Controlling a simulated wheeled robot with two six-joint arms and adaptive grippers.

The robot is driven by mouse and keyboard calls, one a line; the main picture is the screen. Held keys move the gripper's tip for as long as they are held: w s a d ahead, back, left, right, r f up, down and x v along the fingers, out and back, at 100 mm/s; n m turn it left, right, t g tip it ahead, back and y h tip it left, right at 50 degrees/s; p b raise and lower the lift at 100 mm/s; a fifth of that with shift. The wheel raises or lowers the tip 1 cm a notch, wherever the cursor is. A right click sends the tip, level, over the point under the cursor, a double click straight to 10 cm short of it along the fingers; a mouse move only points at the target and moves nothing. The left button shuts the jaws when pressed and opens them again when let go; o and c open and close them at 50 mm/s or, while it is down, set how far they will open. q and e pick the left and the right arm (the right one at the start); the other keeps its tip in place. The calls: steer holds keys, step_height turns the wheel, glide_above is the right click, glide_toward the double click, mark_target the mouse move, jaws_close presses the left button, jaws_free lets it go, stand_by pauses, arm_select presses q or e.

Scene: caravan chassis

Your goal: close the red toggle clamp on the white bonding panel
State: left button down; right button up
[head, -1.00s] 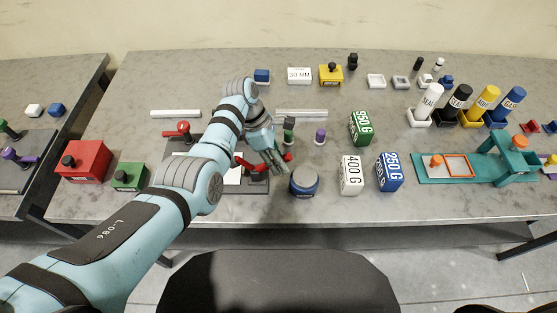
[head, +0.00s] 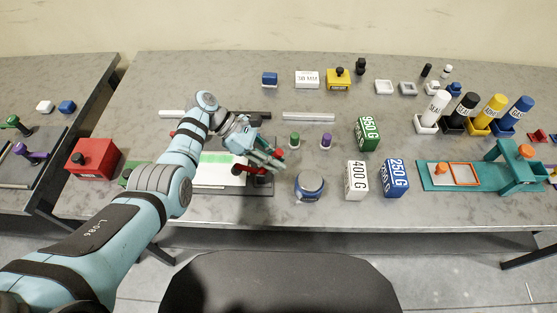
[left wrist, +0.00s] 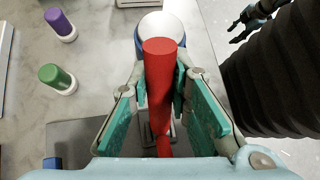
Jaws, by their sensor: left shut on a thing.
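The white bonding panel (head: 213,178) with a pale green strip lies on a dark base plate (head: 262,188), partly hidden by my left arm. The red toggle clamp (head: 244,169) is at the panel's right side. My left gripper (head: 276,162) is over this clamp. In the left wrist view the clamp's red handle (left wrist: 160,75) stands between the fingers of my left gripper (left wrist: 165,105), which is shut on it. The clamp's lower part is mostly hidden. What looks like my right gripper (left wrist: 240,28) is at the upper right of the left wrist view, too small to judge.
A blue round container (head: 309,187) stands close to the right of the plate. Green (head: 294,140) and purple (head: 326,141) capped pieces stand behind it. Labelled weight blocks (head: 356,180) are further right. A red box (head: 93,157) stands at the left.

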arm_select(q)
steer(key=shift+a+r+h+b, duration=0.15)
steer(key=shift+a+h+b, duration=0.3)
steer(key=shift+h, duration=0.35)
steer(key=shift+a, duration=0.1)
steer(key=c, duration=1.5)
jaws_free()
steer(key=shift+o, duration=0.2)
steer(key=v, duration=1.2)
steer(key=shift+c, duration=0.4)
